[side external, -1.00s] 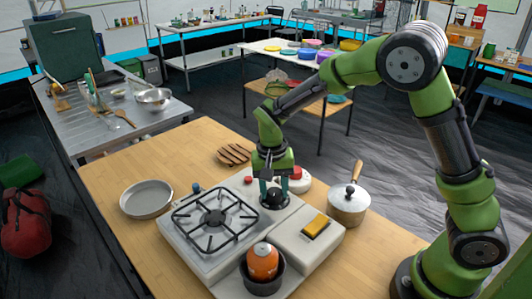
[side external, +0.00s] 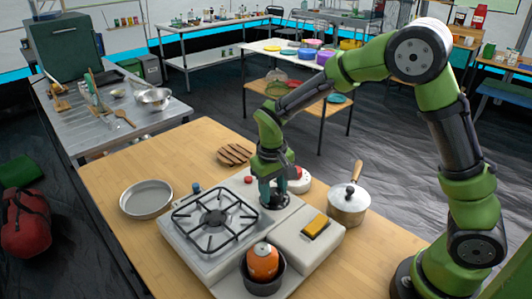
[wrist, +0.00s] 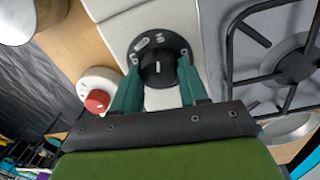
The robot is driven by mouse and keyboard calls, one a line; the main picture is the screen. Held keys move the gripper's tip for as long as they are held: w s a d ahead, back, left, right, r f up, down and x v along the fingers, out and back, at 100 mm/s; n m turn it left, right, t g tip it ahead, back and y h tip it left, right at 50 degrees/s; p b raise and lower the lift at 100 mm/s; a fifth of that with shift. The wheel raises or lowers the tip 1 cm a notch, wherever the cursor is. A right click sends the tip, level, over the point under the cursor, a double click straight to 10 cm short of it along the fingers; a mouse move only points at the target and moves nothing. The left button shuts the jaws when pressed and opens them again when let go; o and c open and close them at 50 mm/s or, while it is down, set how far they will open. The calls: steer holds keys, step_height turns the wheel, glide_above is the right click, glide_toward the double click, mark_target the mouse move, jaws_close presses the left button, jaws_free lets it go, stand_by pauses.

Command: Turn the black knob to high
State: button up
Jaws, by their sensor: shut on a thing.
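The black knob (wrist: 158,70) sits on a round black dial plate with pale markings, on the stove's light control panel. A short white line shows on the knob's face in the wrist view; which setting it points to cannot be read. My gripper (wrist: 158,66) has its teal fingers on either side of the knob, shut on it. In the side external view my gripper (side external: 274,203) points down at the right side of the stove (side external: 205,262) and hides much of the knob. The burner grate (side external: 215,214) is to its left.
A white round item with a red knob (wrist: 97,101) stands close beside the panel. An orange canister (side external: 262,262), a grey pan (side external: 146,199) and slats (side external: 234,154) surround the stove.

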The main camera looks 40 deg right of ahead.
mark_target(273, 195)
stand_by(0.3)
steer(key=o, duration=1.1)
steer(key=shift+c, duration=0.2)
step_height(273, 195, up, 17)
steer(key=shift+a, duration=0.45)
steer(key=s+d+r+m+t+y, duration=0.1)
steer(key=s+t, duration=0.6)
steer(key=s, duration=1)
steer(key=shift+d+m+y, duration=0.6)
steer(key=shift+d+y, duration=0.2)
steer(key=shift+d, duration=0.2)
